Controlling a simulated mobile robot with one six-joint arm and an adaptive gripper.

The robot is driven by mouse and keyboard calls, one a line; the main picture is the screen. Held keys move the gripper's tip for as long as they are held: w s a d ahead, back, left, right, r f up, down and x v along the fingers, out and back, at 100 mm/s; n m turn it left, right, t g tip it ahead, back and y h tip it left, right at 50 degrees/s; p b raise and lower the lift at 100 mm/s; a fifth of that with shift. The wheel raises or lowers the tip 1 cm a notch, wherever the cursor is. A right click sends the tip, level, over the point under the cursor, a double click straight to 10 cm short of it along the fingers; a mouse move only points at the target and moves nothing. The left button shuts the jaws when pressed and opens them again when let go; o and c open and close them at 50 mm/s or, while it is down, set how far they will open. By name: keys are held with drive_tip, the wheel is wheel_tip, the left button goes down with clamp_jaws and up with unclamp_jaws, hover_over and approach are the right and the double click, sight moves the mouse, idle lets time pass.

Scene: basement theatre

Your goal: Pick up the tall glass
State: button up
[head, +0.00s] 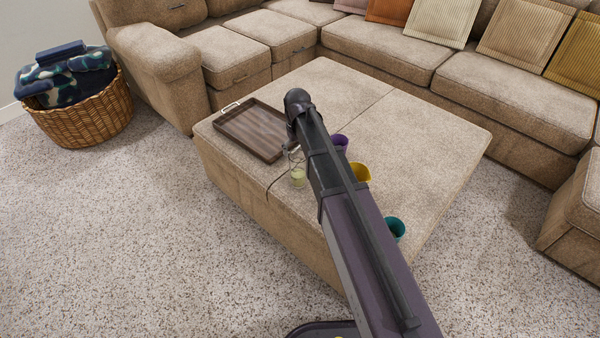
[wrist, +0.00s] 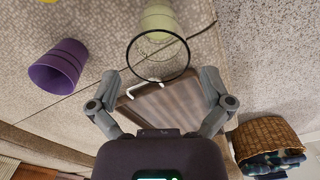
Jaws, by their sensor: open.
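The tall glass (head: 298,178) is clear with pale green in its lower part. It stands upright on the beige ottoman (head: 425,125), near its front-left edge, partly behind my arm. In the wrist view, its dark round rim and the pale green part (wrist: 158,20) show just ahead of my gripper (wrist: 160,78). The gripper is open, its two fingers spread to either side of the near part of the rim, with nothing held. In the head view my arm hides most of the gripper.
A brown wooden tray (head: 252,133) lies behind and left of the glass. A purple cup (head: 341,142), a yellow cup (head: 361,173) and a teal cup (head: 396,228) stand right of it. A wicker basket (head: 85,122) sits far left. The ottoman's right side is clear.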

sight(298, 159)
drive_tip(key=shift+w+d+f+b, duration=0.1)
drive_tip(key=shift+f+b, duration=2.5)
drive_tip(key=shift+b, duration=0.05)
drive_tip(key=c, duration=1.1)
drive_tip(key=shift+o, duration=0.2)
drive_tip(key=shift+r+p, duration=0.4)
drive_tip(key=shift+r+p, duration=1.6)
drive_tip(key=s+d+r+p, duration=0.1)
drive_tip(key=s+d, duration=0.1)
drive_tip(key=s, duration=1.3)
drive_tip(key=shift+s, duration=0.35)
